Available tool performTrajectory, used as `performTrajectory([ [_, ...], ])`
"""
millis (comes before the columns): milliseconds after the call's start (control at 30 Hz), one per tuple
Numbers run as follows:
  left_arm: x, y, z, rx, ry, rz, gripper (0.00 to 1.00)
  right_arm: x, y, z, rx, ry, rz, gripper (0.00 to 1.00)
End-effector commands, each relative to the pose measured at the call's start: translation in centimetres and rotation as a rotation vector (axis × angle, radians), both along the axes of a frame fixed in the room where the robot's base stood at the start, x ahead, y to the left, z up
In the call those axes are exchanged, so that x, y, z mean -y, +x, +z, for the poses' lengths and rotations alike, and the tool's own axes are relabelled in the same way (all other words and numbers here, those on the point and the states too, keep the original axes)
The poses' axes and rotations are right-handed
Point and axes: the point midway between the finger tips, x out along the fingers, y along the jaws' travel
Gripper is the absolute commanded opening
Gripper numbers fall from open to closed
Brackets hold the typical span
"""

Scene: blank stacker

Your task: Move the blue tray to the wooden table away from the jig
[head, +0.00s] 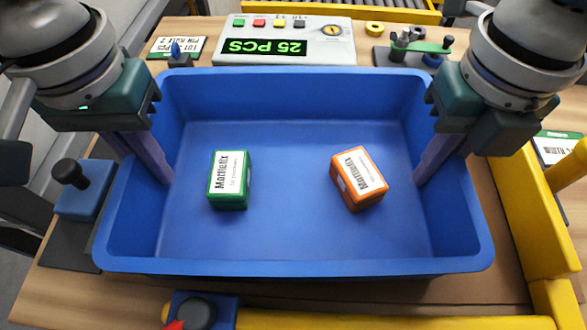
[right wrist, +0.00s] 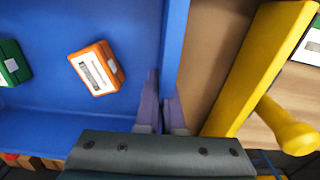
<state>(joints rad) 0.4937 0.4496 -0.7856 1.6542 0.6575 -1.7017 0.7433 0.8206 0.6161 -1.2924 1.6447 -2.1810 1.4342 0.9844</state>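The blue tray (head: 300,264) sits in the middle of the head view, holding a green box (head: 229,181) and an orange box (head: 358,178). My left gripper (head: 142,152) is at the tray's left wall, its fingers close together with the wall between them. My right gripper (head: 440,158) is likewise at the right wall. In the right wrist view my right gripper (right wrist: 160,105) has one finger inside the tray and one outside, with the tray wall (right wrist: 173,45) between. Yellow rails of the jig (head: 540,225) run along the right and front. Whether the tray touches the surface below is hidden.
A counter panel (head: 285,42) reading 25 PCS stands behind the tray on the wooden table (head: 345,55). A green-handled clamp (head: 415,48) and a yellow ring (head: 374,28) are at the back right.

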Motion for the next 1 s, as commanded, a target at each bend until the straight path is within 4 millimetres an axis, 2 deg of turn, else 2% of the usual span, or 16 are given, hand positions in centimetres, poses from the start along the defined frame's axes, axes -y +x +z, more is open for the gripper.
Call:
performTrajectory([
  [267,0.0,0.1,1.0,0.003,-0.001,0.0,0.0,0.0,0.1,0.9,0.001,0.0,0.0,0.0],
  [700,0.0,0.1,5.1,0.002,-0.001,0.0,0.0,0.0,0.0,5.1,0.0,0.0,0.0,0.0],
  [1000,0.0,0.1,5.1,0.002,-0.001,0.0,0.0,0.0,0.0,5.0,0.0,0.0,0.0,0.0],
])
